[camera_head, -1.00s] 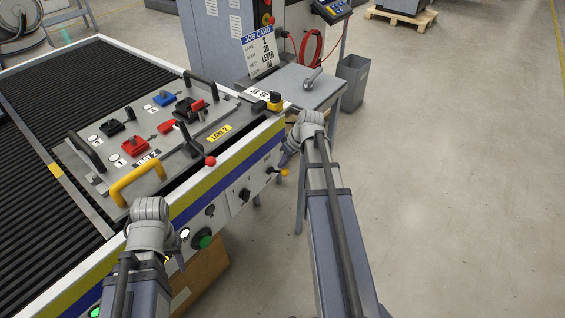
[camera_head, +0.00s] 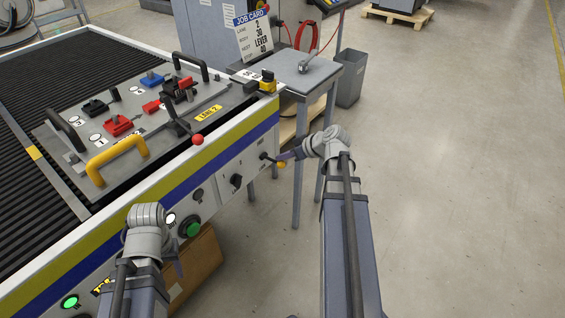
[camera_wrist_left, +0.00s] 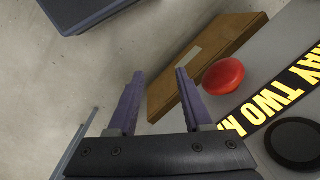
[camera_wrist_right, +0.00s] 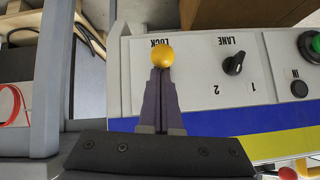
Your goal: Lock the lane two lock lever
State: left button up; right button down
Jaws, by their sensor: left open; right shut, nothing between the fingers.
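The lock lever, a dark rod with a yellow ball knob (camera_head: 282,164), sticks out of the side panel of the conveyor frame. In the right wrist view the yellow knob (camera_wrist_right: 163,55) sits beside the inverted LOCK print. My right gripper (camera_head: 288,157) is shut and empty; in the right wrist view its fingertips (camera_wrist_right: 162,72) are right at the knob, and contact cannot be told. The black lane selector (camera_wrist_right: 233,65), between the marks 1 and 2, also shows in the head view (camera_head: 236,181). My left gripper (camera_wrist_left: 159,73) is open and empty, low before the panel.
Above the panel lies the fixture tray (camera_head: 85,168) with a yellow handle (camera_head: 117,160) and a red-ball lever (camera_head: 197,140). A green button (camera_head: 190,230) is on the panel. A red button (camera_wrist_left: 223,76) is near my left gripper. A grey side table (camera_head: 310,72) stands behind my right gripper.

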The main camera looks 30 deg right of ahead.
pick_arm(q)
notch_tip(320, 180, down, 8)
jog(key=b, duration=0.6)
jog(key=shift+s, duration=0.25)
pick_arm(e)
jog(key=f+t, duration=0.1)
jog(key=f, duration=0.1)
jog(key=s+f+t, duration=0.1)
jog(key=f, duration=0.1)
jog(key=shift+s+d+f+y, duration=0.1)
jog(key=shift+d+f+y, duration=0.1)
jog(key=shift+f+y, duration=0.2)
jog(key=shift+s+a+f, duration=0.1)
jog(key=shift+f, duration=0.05)
